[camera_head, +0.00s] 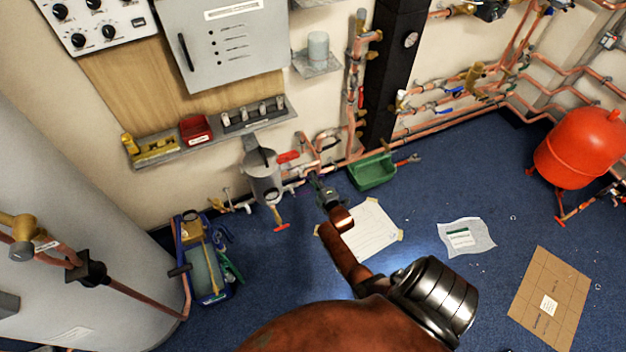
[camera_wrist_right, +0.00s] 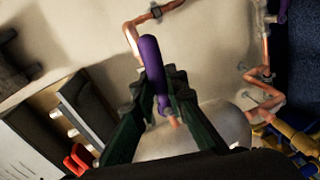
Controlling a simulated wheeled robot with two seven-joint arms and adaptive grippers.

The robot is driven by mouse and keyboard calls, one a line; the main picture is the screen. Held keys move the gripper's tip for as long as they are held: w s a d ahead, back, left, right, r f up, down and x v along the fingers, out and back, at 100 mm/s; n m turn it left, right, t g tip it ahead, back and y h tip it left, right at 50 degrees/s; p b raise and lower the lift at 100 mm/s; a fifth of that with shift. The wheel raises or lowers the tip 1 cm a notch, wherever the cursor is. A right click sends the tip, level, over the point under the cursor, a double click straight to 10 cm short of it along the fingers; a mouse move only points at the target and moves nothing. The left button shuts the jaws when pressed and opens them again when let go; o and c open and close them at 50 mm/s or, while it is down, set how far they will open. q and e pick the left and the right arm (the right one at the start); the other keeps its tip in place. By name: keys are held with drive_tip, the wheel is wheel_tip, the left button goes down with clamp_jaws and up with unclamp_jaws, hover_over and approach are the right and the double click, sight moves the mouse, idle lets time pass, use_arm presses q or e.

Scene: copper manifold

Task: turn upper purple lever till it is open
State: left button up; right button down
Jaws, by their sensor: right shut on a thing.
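My right gripper (camera_head: 322,187) reaches toward the copper pipework by the wall in the head view. In the right wrist view its dark green fingers (camera_wrist_right: 160,85) are shut on a purple lever (camera_wrist_right: 152,60), which lies lengthwise between them. The lever's rounded end points toward the top of that view, and its narrower end shows between the fingers. I cannot make out the purple lever in the head view. How far it is turned is not clear. My left gripper is not in view.
A red lever (camera_head: 288,156) and a grey canister (camera_head: 262,175) are close to the right gripper. A green bin (camera_head: 372,172) stands to its right, and a blue tool tote (camera_head: 203,262) to its left. Taped paper (camera_head: 372,232) lies on the blue floor.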

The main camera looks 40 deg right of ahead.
drive_tip(key=shift+r+n, duration=0.15)
drive_tip(key=shift+n, duration=0.35)
idle(0.3)
drive_tip(key=c, duration=1.9)
unclamp_jaws()
drive_tip(key=shift+r, duration=0.1)
drive_tip(key=shift+c, duration=0.2)
drive_tip(key=shift+s, duration=0.1)
drive_tip(key=v, duration=1.2)
drive_tip(key=shift+a, duration=0.2)
